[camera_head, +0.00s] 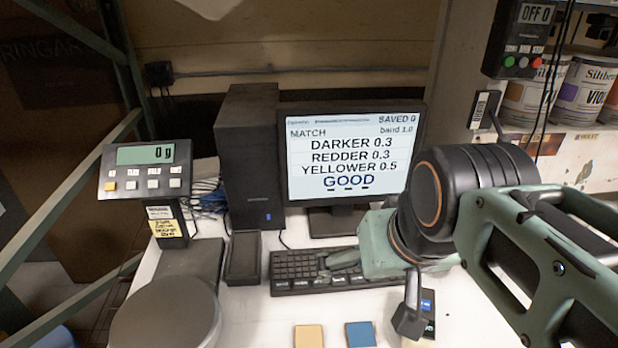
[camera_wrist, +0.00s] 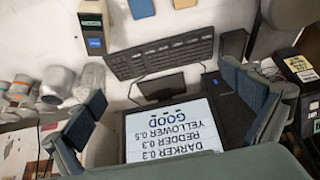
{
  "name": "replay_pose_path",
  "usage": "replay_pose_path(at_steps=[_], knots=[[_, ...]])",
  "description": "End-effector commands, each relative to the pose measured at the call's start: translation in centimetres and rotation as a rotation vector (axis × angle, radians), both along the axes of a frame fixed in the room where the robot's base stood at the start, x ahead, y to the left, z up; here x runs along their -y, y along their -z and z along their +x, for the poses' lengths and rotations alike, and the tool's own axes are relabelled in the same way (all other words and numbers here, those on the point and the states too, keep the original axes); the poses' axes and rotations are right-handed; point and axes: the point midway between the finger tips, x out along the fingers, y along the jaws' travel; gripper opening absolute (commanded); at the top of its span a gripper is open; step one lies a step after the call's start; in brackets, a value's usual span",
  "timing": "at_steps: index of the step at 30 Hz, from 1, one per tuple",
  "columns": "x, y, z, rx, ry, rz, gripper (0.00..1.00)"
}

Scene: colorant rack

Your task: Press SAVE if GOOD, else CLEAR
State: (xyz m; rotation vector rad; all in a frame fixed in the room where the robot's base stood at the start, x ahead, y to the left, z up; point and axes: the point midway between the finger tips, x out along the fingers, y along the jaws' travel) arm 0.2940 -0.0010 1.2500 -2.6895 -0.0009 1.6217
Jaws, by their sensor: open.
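The monitor (camera_head: 350,155) reads MATCH, DARKER 0.3, REDDER 0.3, YELLOWER 0.5, and GOOD in blue, with SAVED 0 in its top corner. It appears upside down in the wrist view (camera_wrist: 170,132). The dark keyboard (camera_head: 300,272) lies on the white table in front of the monitor; it also shows in the wrist view (camera_wrist: 160,58). Its key labels are too small to read, so I cannot tell SAVE from CLEAR. My gripper (camera_head: 342,262) is over the keyboard's right part, covering some keys. In the wrist view its fingers (camera_wrist: 165,88) are wide apart and empty.
A scale (camera_head: 165,315) reading 0 g stands at left. A black computer tower (camera_head: 248,155) stands left of the monitor. A yellow card (camera_head: 308,336) and a blue card (camera_head: 361,335) lie in front of the keyboard. A handheld device (camera_head: 410,308) stands right of them. Paint cans (camera_head: 583,85) are at right.

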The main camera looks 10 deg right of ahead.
Motion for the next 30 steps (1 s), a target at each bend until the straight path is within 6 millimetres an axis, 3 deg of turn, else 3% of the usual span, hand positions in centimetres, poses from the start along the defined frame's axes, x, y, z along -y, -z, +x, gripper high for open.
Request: replay_pose_path(at_steps=[2, 5, 30], knots=[[0.00, -0.03, -0.01, 0.001, 0.000, 0.000, 1.00], [-0.01, -0.04, -0.02, 0.001, 0.000, 0.000, 0.91], [0.00, -0.03, -0.01, 0.001, 0.000, 0.000, 0.00]])
